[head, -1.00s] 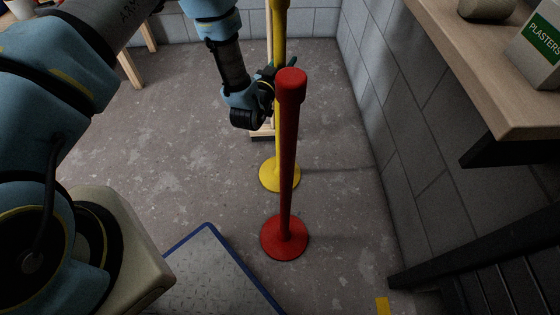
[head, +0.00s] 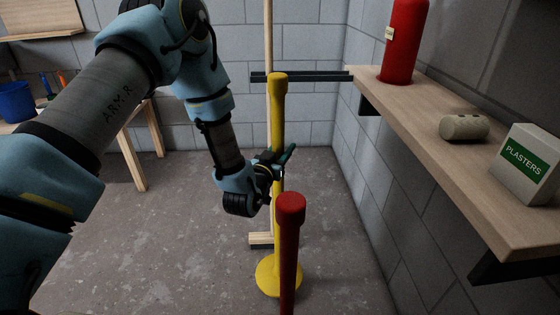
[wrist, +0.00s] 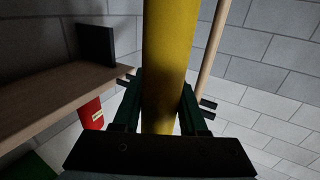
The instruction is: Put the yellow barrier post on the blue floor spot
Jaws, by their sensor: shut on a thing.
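The yellow barrier post (head: 277,120) stands upright on its round yellow base (head: 279,280) on the grey floor, behind a red post. My gripper (head: 277,165) is shut around the yellow post's shaft at about mid height. In the wrist view the yellow shaft (wrist: 168,60) runs between the two dark green fingers of my gripper (wrist: 160,108). Whether the base touches the floor is hard to tell. The blue floor spot is not in view.
A red post (head: 290,240) stands close in front of the yellow one. On the right, a wall shelf (head: 440,150) holds a red cylinder (head: 402,45), a small roll (head: 464,127) and a plasters box (head: 527,160). A wooden batten (head: 267,50) stands behind.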

